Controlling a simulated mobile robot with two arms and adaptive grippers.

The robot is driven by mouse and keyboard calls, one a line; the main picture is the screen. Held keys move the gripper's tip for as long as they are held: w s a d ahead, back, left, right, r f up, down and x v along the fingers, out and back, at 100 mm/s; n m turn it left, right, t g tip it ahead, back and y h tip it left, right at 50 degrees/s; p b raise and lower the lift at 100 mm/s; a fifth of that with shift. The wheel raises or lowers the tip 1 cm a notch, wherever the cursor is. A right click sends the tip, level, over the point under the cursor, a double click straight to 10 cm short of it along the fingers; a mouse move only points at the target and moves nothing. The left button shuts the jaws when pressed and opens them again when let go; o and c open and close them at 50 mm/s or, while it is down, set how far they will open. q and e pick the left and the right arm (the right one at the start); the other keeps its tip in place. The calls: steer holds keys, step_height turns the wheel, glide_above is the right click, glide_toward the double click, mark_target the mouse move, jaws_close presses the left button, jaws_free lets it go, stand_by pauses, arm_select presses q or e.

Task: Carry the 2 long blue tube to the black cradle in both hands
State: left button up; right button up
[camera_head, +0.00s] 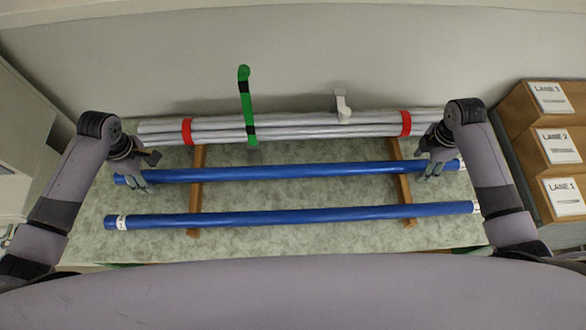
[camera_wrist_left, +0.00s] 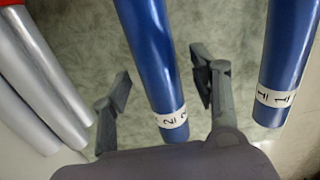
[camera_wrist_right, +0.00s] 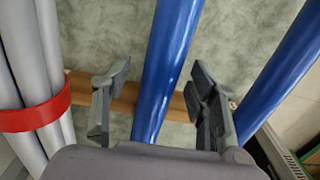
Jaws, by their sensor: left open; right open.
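The long blue tube labelled 2 (camera_head: 290,172) lies level across two wooden bars; its end label (camera_wrist_left: 172,118) shows in the left wrist view. My left gripper (camera_head: 144,172) is open over its left end, with the tube between the fingers in the left wrist view. My right gripper (camera_head: 432,164) is open over its right part, and the tube (camera_wrist_right: 165,70) runs between those fingers too. I cannot tell how deep the fingers reach around it. A second blue tube (camera_head: 290,215), labelled 1 (camera_wrist_left: 277,97), lies parallel and nearer to me. I see no black cradle.
Grey tubes (camera_head: 300,130) bound with red bands lie behind the blue ones. A green post with black bands (camera_head: 245,100) and a white bracket (camera_head: 342,105) stand there. The wooden bars (camera_head: 197,195) rest on a mottled green tabletop (camera_head: 300,240). Lane-labelled boxes (camera_head: 545,150) stand at right.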

arm_select(q)
steer(key=shift+c, duration=0.2)
arm_select(e)
steer(key=shift+c, duration=0.2)
arm_select(q)
jaws_close()
arm_select(e)
jaws_close()
steer(key=shift+r, duration=0.1)
